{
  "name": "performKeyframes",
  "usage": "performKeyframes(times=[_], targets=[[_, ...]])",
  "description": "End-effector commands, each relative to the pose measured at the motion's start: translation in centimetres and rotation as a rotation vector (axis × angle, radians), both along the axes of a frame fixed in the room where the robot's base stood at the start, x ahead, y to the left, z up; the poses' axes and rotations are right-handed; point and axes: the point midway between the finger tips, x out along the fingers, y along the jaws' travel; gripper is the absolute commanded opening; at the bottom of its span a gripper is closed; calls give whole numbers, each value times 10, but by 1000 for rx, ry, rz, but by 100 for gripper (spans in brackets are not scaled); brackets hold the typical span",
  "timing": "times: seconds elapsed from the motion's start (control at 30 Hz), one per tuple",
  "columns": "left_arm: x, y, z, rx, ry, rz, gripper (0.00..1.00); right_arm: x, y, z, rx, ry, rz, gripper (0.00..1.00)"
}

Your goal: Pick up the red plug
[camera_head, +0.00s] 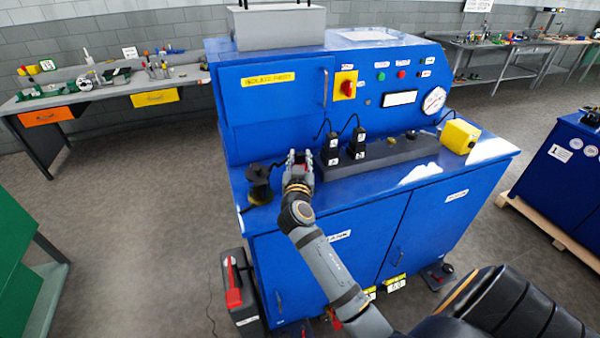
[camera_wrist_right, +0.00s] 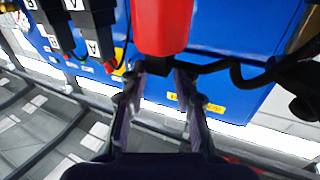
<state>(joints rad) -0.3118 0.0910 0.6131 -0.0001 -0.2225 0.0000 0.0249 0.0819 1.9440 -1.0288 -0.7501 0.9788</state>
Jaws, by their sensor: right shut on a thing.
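The red plug (camera_wrist_right: 162,28) fills the top middle of the right wrist view, with a dark part at its near end. My right gripper (camera_wrist_right: 157,78) is shut on it, one finger on each side of that dark end. In the head view the right gripper (camera_head: 299,160) is over the front left of the blue bench top, and only a trace of red shows between its fingers. Whether the plug touches the bench is hidden. My left gripper is not in view.
Two black plugs with cables, a nearer one (camera_head: 331,150) and a farther one (camera_head: 357,143), stand on a dark block (camera_head: 405,153) right of the gripper. A black device (camera_head: 258,184) stands at left. A yellow box (camera_head: 460,136) sits at right. The front right top (camera_head: 440,172) is clear.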

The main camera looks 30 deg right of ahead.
Motion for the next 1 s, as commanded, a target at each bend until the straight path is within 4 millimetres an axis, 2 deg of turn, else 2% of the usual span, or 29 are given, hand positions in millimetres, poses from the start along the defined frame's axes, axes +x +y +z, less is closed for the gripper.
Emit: performKeyframes(times=[0.17, 0.4, 0.63, 0.77, 1.0], targets=[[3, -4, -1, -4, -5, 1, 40, 0, 0, -6, 5, 11, -2, 0], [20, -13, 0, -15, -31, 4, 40, 0, 0, -7, 7, 12, -2, 0], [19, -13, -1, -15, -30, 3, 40, 0, -1, -2, 7, 13, -4, 0], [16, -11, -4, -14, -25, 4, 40, 0, 0, 17, 7, 7, -2, 0], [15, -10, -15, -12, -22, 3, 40, 0, 0, 78, 4, -1, 0, 0]])
